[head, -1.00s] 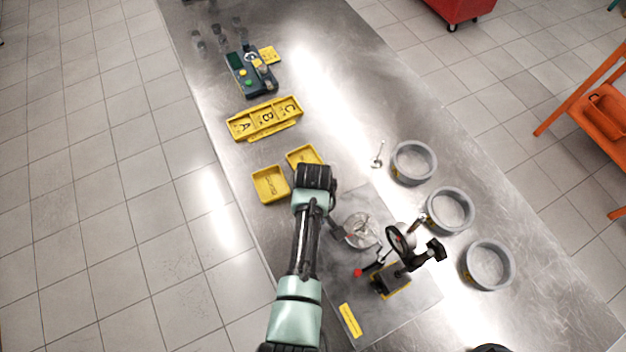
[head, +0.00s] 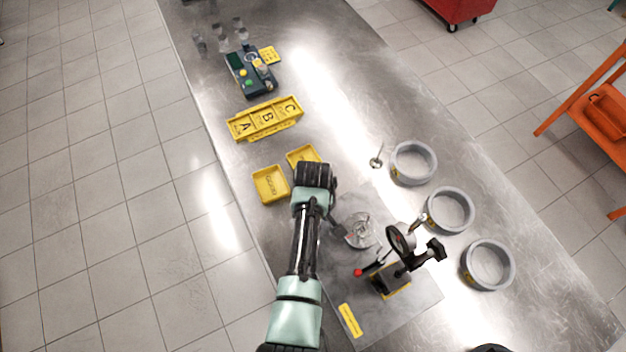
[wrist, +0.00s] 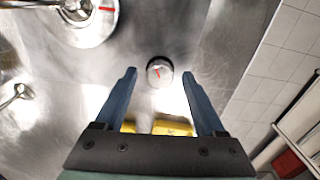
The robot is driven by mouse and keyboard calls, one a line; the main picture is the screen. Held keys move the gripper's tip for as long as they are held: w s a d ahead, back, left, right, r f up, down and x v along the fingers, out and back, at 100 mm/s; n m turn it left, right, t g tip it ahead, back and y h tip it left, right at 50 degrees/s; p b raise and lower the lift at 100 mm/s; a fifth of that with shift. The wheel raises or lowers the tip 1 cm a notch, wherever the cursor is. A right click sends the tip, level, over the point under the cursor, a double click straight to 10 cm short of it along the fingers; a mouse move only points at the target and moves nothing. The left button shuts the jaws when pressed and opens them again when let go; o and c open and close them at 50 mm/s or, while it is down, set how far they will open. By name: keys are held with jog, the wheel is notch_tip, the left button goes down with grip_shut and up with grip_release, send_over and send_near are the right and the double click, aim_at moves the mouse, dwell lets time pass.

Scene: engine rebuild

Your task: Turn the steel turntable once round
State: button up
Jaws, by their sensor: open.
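The steel turntable (head: 361,231) is a shiny round disc on the bench, right beside my gripper (head: 342,229) in the head view. In the wrist view a round steel disc (wrist: 88,28) with a red mark and a central hub, apparently the turntable, is cut off at the upper left. My gripper (wrist: 159,76) is open there, its two blue-grey fingers wide apart. My wrist hides part of the area in the head view.
A black stand with a dial wheel (head: 398,240) and a red-tipped lever stands right of the turntable. Several grey rings (head: 450,210) line the right side. Yellow trays (head: 270,185) and a lettered tray (head: 265,118) lie beyond my arm. Bare bench lies at the back right.

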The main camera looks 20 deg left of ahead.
notch_tip(320, 180, up, 12)
jog(key=b, duration=0.1)
jog(key=shift+r+b, duration=0.25)
jog(key=shift+b, duration=0.05)
dwell(0.5)
jog(key=w+d+r+m+t+y+b, duration=0.1)
jog(key=w+r+m+t, duration=0.1)
jog(key=w+r+t, duration=0.6)
jog(key=w+d+r+m+t+y+b, duration=0.1)
jog(key=w+d+r+m+t+b, duration=0.15)
jog(key=r, duration=0.85)
jog(key=w+d+r+m+t+b, duration=0.15)
jog(key=w+r+t, duration=0.35)
jog(key=r, duration=0.5)
jog(key=s+d+r+m+t, duration=0.1)
jog(key=s+r+t, duration=0.3)
jog(key=r, duration=0.5)
jog(key=s+d+r+m+t+h+b, duration=0.1)
jog(key=s+d+r+t, duration=0.3)
jog(key=r, duration=0.5)
jog(key=s+d+r+m+t+h+b, duration=0.1)
jog(key=s+d+r+m+t, duration=0.1)
jog(key=s+r, duration=0.5)
notch_tip(320, 180, up, 3)
jog(key=shift+s+d+f+m+t, duration=0.1)
jog(key=shift+s+d+m+t, duration=0.2)
jog(key=shift+m+t, duration=0.5)
